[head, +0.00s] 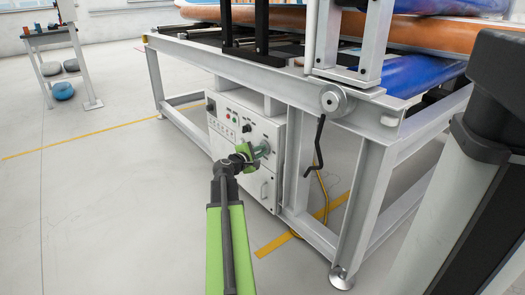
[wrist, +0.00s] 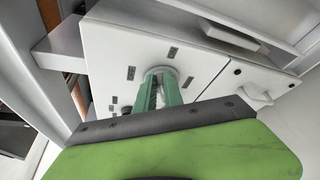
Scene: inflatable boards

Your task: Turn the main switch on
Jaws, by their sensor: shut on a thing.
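The control box (head: 228,120) is a white cabinet mounted under the machine frame, with small buttons and labels on its front. My gripper (head: 262,149) reaches its front face at the right side. In the wrist view, the two green fingers (wrist: 160,92) are closed around the main switch, a round light-grey knob (wrist: 168,74) on the panel. The fingers hide most of the knob, so its turned position cannot be told.
A grey machine frame (head: 362,205) with a black hand crank (head: 319,145) stands right of the box. A handle (wrist: 257,97) is on the box's lower door. A small bench (head: 62,50) stands at the far left. The floor on the left is clear.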

